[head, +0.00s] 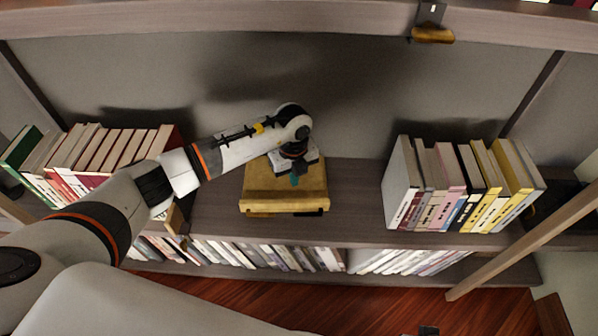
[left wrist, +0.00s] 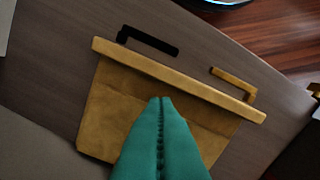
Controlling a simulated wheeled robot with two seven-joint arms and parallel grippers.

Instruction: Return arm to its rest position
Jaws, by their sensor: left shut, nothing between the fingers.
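My left arm reaches in from the left in the head view, over the middle shelf. Its left gripper (head: 295,181) is above a yellow-brown box (head: 262,192) on the shelf board. In the left wrist view the teal fingers (left wrist: 161,100) are pressed together with nothing between them, in front of the box's brown face (left wrist: 105,115). I cannot tell whether the fingertips touch the box. A black handle (left wrist: 147,41) and a yellow handle (left wrist: 235,84) show by the box's edge. My right gripper is not in view.
Upright books (head: 465,190) stand on the shelf at right, and another row (head: 105,155) stands at left, near my arm. More books (head: 270,257) fill the lower shelf. An upper shelf board (head: 250,17) crosses above. Bare shelf (head: 355,195) lies right of the box.

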